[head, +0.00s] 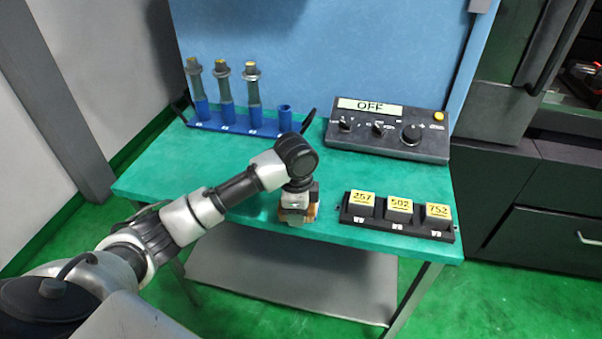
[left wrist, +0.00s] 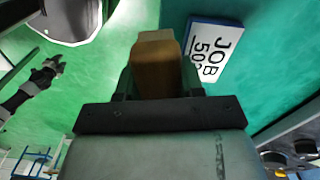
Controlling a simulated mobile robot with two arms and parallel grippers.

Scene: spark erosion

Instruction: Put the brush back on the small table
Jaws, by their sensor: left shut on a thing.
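My left gripper (head: 299,200) is low over the front edge of the small green-topped table (head: 345,233). It is shut on the brush, a brown-orange block (left wrist: 155,62) seen between the fingers in the left wrist view. In the head view only a little of the brush (head: 311,213) shows under the gripper. Whether it touches the tabletop I cannot tell. A dark jointed arm shows small at the left of the left wrist view, probably my right arm; its finger state is unclear.
A blue rack (head: 235,127) with several holders, three carrying green-grey handled pieces, stands at the back left. A control box (head: 388,130) marked OFF is at the back right. A black tray (head: 397,221) with three numbered blocks is right of my gripper. A JOB card (left wrist: 213,50) lies beside the brush.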

